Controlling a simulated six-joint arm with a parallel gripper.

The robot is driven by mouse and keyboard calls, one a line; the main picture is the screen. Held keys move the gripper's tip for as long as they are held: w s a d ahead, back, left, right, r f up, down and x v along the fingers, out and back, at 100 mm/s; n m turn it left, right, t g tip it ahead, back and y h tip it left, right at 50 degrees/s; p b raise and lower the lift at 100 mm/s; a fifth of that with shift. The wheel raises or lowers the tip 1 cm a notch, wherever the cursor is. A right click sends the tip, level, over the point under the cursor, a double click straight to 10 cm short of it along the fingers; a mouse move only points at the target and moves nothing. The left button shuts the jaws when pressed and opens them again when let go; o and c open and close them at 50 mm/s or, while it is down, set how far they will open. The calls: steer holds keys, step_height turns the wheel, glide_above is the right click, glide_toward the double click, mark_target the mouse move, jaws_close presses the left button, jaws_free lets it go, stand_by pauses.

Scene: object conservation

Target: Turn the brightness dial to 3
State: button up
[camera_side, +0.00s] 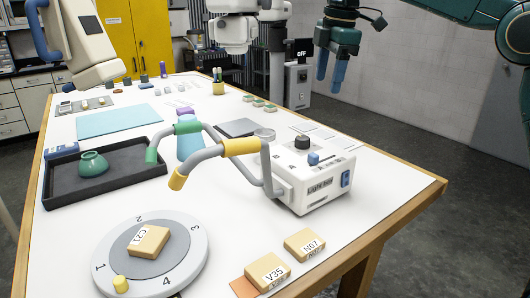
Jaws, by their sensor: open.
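A white box labelled like "Light box" (318,190) stands on the right part of the table. A black round knob (303,142) sits on its top, with a smaller blue knob (313,158) in front of it. I cannot tell which is the brightness dial, and the markings there are too small to read its setting. A blue switch (346,178) is on the box's side. My gripper (329,85), with two blue fingers pointing down, is open and empty. In the picture it is above and right of the box, clear of the knobs.
A grey bar with green and yellow grips (240,147) rises beside the box. A numbered round turntable (188,248) bears a wooden block (149,240). Two labelled blocks (268,273) (305,244) lie near the front. A black tray (125,186) holds a green pot (93,164).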

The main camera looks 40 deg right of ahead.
steer(key=s+f+m+t, duration=0.2)
steer(key=s+m, duration=0.6)
steer(key=s, duration=1.2)
steer(key=shift+a+f+m+t, duration=0.3)
steer(key=shift+f+m, duration=0.1)
steer(key=shift+f, duration=0.1)
steer(key=s+f+m+t, duration=0.1)
steer(key=s+f+m, duration=0.4)
steer(key=s+f, duration=0.5)
steer(key=shift+s, duration=0.85)
